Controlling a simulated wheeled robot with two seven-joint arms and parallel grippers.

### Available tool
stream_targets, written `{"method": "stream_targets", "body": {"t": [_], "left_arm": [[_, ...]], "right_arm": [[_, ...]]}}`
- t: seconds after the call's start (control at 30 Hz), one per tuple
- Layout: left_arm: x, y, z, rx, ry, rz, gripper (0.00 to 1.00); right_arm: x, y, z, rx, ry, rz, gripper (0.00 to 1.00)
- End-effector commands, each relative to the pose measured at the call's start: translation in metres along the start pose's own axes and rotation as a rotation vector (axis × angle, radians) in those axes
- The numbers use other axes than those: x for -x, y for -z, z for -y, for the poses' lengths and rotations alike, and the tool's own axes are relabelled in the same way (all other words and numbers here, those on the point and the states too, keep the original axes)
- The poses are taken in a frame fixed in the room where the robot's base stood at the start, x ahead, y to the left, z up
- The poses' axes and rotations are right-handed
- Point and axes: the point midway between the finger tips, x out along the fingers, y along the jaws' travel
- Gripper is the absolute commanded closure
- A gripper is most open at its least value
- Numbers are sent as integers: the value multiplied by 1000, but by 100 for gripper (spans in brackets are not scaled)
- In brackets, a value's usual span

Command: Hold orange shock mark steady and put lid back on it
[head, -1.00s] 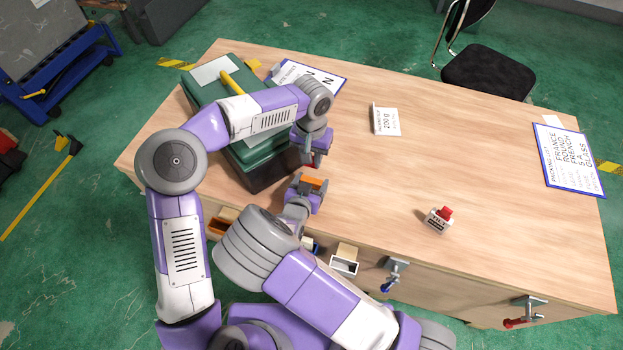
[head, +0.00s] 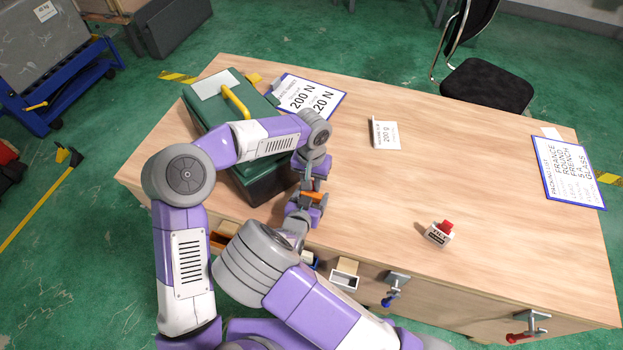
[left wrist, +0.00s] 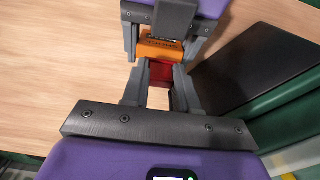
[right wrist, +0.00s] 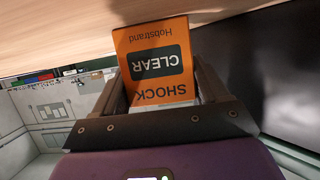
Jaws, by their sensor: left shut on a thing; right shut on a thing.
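The orange shock mark (head: 313,196) is in my right gripper (head: 304,206), which is shut on it above the table's near edge. In the right wrist view, its orange face (right wrist: 157,62) reads "SHOCK CLEAR Hobstrand", upside down, between the fingers. My left gripper (head: 311,180) is just behind it, shut on a small red piece that looks like the lid (left wrist: 160,72). In the left wrist view, the lid is right beside the orange mark (left wrist: 164,47). I cannot tell whether they touch.
A green toolbox (head: 215,115) with a yellow handle stands close by, left of the grippers. A small white block with a red top (head: 438,233) and a 200 g card (head: 384,133) stand on the table. The table's middle (head: 420,180) is clear. Clamps (head: 396,285) hang at the front edge.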

Motion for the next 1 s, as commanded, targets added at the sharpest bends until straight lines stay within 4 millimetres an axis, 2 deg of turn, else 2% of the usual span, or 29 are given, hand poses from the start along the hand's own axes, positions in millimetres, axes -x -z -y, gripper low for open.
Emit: {"method": "stream_targets", "body": {"t": [0.2, 1.0], "left_arm": [[-12, 0, 0, 0, 0, 1, 99], [-17, 0, 0, -1, 0, 1, 99]], "right_arm": [[0, 0, 0, 0, 0, 0, 81], [0, 0, 0, 0, 0, 0, 81]]}}
